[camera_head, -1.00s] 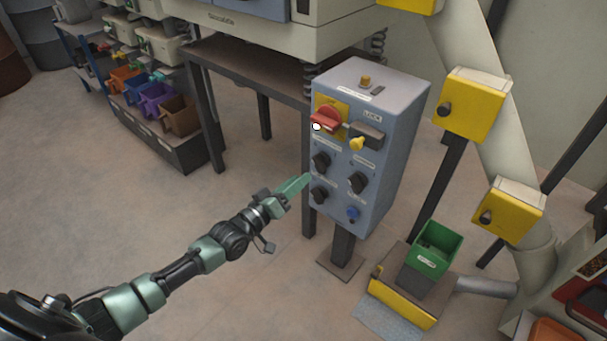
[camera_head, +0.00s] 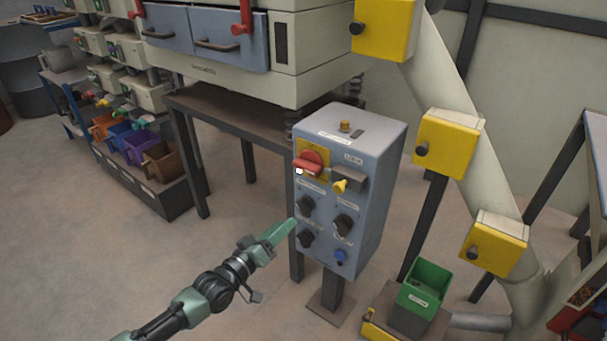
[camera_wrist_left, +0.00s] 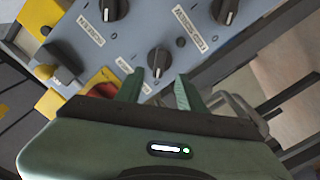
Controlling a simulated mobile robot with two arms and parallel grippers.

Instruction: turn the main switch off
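The main switch appears to be the red rotary handle (camera_head: 310,163) on a yellow plate at the upper left of the blue-grey control box (camera_head: 368,190). A white spot shows at its lower left. In the left wrist view a red part (camera_wrist_left: 101,88) on yellow shows at lower left, mostly hidden behind my gripper. My left gripper (camera_head: 291,223) is in front of the box's left side, below the red switch and near the lower black knobs. In the wrist view its two fingers (camera_wrist_left: 157,88) stand apart with nothing held between them. My right gripper is out of view.
A grey lock piece (camera_head: 348,178) with a yellow knob (camera_head: 340,186) sits right of the switch. Black knobs (camera_head: 306,205) and a blue button (camera_head: 340,256) are below. A green bin (camera_head: 424,287) stands at lower right. Open floor lies left of the box.

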